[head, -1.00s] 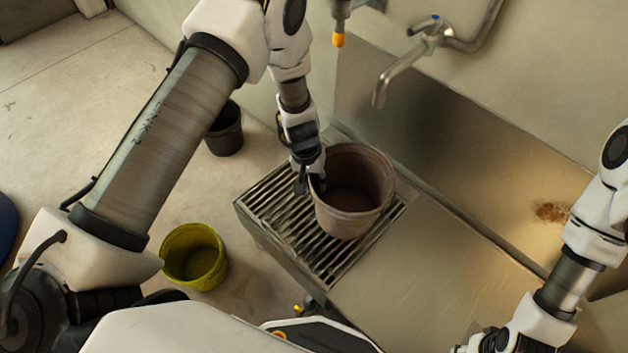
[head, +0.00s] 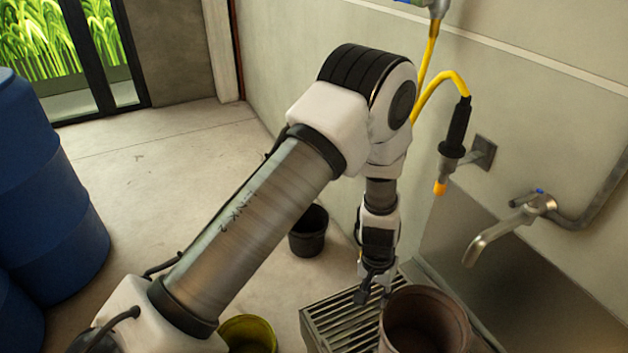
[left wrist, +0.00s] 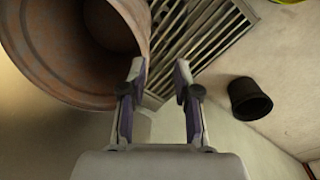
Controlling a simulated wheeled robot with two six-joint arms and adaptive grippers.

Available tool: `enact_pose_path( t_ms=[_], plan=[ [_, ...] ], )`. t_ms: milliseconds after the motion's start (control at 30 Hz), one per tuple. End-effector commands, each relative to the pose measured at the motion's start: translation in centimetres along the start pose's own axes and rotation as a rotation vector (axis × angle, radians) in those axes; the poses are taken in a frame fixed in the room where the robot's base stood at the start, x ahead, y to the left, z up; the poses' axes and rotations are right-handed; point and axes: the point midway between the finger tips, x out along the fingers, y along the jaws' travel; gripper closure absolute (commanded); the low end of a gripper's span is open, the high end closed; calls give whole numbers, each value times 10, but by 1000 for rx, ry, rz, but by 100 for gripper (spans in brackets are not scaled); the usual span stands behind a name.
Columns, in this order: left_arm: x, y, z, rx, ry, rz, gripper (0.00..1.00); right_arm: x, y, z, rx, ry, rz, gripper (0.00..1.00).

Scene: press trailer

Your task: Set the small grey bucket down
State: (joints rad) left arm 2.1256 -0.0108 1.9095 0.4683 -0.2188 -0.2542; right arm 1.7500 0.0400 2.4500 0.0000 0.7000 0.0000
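The small grey bucket, brownish grey in these views (head: 424,305), stands upright on the metal grate (head: 335,318), and the head view cuts off its lower part. It also shows large at the upper left of the left wrist view (left wrist: 62,62). My left gripper (head: 373,292) is just left of the bucket's rim in the head view. In the left wrist view its two fingers (left wrist: 160,75) are apart with only grate and floor between them. One finger overlaps the bucket's edge in the picture; I cannot tell if it touches. My right gripper is out of view.
A black bucket (head: 308,232) and a yellow-green bucket (head: 247,335) stand on the floor left of the grate. A tap (head: 510,228) and a hanging spray nozzle (head: 455,140) are on the wall side. Blue barrels (head: 45,190) stand at the left.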

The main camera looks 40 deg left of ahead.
Motion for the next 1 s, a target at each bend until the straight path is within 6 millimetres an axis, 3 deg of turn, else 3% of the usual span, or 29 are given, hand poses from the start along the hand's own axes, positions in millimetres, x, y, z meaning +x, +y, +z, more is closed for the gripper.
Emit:
enact_pose_path(
  t_ms=[100,200,300,400,1000],
  plan=[
    [50,-43,66,31,-28,-103,69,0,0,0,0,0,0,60],
    [81,-74,140,94,-33,-151,69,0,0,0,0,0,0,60],
    [90,-83,197,137,-27,-130,69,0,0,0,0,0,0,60],
    [90,-82,226,152,-19,-96,69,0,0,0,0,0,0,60],
    [89,-81,229,155,-9,-87,69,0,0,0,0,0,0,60]
  ],
)
